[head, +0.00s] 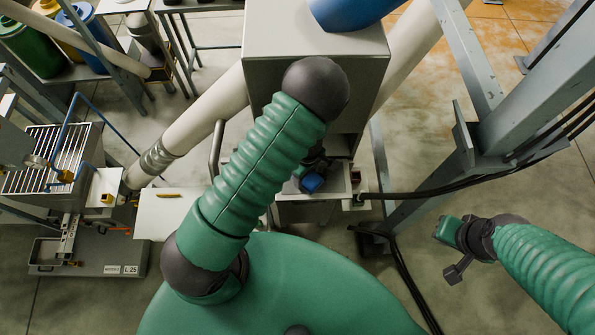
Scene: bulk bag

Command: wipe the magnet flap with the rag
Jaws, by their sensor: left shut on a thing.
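My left gripper (311,174) is mostly hidden behind my own green arm, at the front opening of the grey cabinet (262,62). It is shut on a small blue thing, which looks like the rag (312,183). The rag is over a pale shelf or flap (341,178) at the cabinet's lower front. I cannot tell whether this is the magnet flap, or whether the rag touches it. My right gripper (452,252) is at the right over the floor, away from the cabinet.
A wide pale pipe (205,113) runs diagonally left of the cabinet. A grated box (50,160) and a floor scale (95,255) stand at the left. Steel posts (530,105) and black cables (430,192) are at the right. Floor below the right gripper is clear.

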